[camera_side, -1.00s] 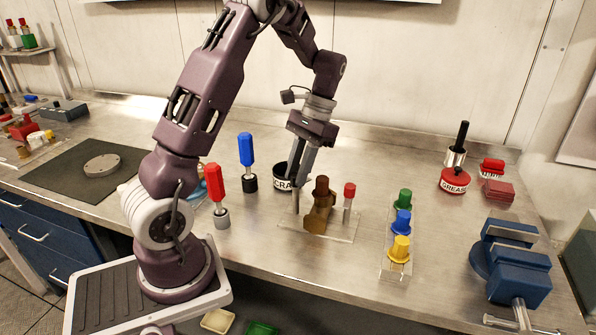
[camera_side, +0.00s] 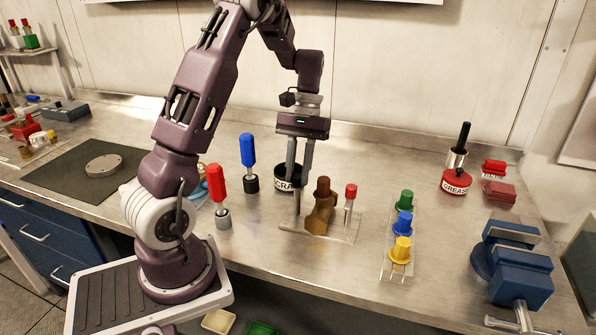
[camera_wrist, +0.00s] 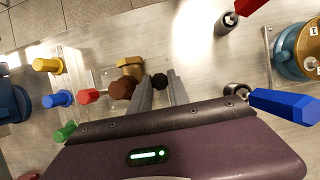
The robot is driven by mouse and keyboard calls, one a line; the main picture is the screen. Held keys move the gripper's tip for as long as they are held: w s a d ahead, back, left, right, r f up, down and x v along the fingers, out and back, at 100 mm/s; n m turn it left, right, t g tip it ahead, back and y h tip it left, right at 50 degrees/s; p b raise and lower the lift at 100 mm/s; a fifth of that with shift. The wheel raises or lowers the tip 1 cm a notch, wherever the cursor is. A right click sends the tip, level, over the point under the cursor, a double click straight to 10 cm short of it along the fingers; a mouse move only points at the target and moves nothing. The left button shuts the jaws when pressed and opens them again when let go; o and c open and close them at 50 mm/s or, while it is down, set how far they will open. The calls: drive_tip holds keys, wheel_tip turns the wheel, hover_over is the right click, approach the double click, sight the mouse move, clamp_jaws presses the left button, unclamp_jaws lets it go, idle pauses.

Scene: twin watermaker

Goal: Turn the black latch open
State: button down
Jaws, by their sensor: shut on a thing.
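My gripper (camera_side: 298,188) points down at the left end of a clear plate (camera_side: 345,235). In the wrist view, the fingertips of my gripper (camera_wrist: 161,78) stand on either side of a small dark knob, which looks like the black latch (camera_wrist: 159,82). The fingers are closed on it. In the side view the fingers cover the latch, so its turn angle cannot be told. A brown fitting (camera_side: 320,212) stands on the plate just right of the fingers. It also shows left of the fingers in the wrist view (camera_wrist: 123,88).
A red-capped post (camera_side: 350,198) stands on the plate beyond the brown fitting. Close behind the fingers is a black-rimmed can (camera_side: 290,176). Blue (camera_side: 248,150) and red (camera_side: 216,183) handled tools stand to the left. Green, blue and yellow knobs (camera_side: 402,225) stand on a strip to the right.

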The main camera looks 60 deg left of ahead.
idle(0.4)
drive_tip(key=c, duration=1.2)
unclamp_jaws()
drive_tip(key=shift+c, duration=0.2)
drive_tip(key=v, duration=0.6)
drive_tip(key=shift+w+a+r, duration=0.1)
drive_tip(key=shift+w+r, duration=0.05)
drive_tip(key=shift+r, duration=0.4)
